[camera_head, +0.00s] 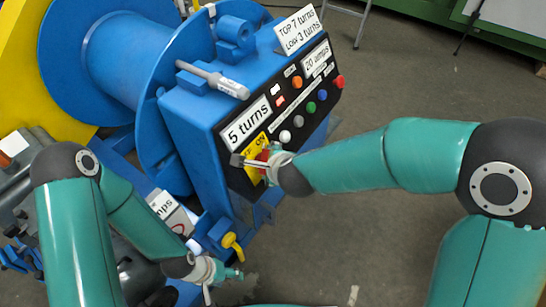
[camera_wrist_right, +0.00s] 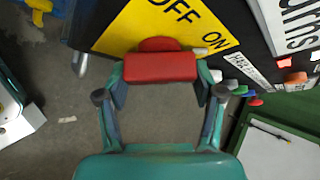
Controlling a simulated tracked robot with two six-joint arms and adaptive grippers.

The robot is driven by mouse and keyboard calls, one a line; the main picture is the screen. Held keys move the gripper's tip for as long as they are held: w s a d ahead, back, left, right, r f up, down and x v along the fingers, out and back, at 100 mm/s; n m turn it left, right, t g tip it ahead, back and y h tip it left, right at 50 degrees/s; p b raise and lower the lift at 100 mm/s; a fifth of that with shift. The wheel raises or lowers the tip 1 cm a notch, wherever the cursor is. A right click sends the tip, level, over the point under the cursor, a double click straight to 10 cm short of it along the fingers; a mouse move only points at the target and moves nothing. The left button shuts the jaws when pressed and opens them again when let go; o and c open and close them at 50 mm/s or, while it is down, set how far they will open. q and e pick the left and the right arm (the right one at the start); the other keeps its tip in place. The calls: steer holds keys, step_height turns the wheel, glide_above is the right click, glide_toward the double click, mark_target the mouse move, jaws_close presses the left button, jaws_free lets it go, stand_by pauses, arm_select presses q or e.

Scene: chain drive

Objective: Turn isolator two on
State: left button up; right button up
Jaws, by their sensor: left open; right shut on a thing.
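A red switch handle (camera_head: 264,155) sits on a yellow plate (camera_head: 256,146) marked OFF and ON, at the lower end of the black panel of a blue machine. My right gripper (camera_head: 244,162) is at this plate. In the right wrist view, its fingers are shut on the red handle (camera_wrist_right: 160,67), one at each end, in front of the yellow plate (camera_wrist_right: 175,22). The handle lies almost level in that view. No isolator number is readable. My left gripper (camera_head: 223,281) is open and empty, low in the head view, below a yellow knob (camera_head: 232,242).
The black panel (camera_head: 283,112) carries several coloured buttons and labels, such as "5 turns" (camera_head: 246,121). A grey rod (camera_head: 214,79) juts out above it. A blue drum (camera_head: 125,60) stands behind.

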steer(key=shift+s+f, duration=0.2)
steer(key=shift+f, duration=0.15)
steer(key=o, duration=0.9)
steer(key=shift+c, duration=0.2)
steer(key=shift+o, duration=1.4)
steer(key=shift+w, duration=0.1)
steer(key=shift+r, duration=0.1)
steer(key=shift+r, duration=0.1)
steer(key=shift+s+r, duration=0.2)
steer(key=shift+r, duration=0.2)
steer(key=v, duration=1.1)
steer(key=shift+d+f, duration=0.1)
steer(key=shift+d, duration=0.05)
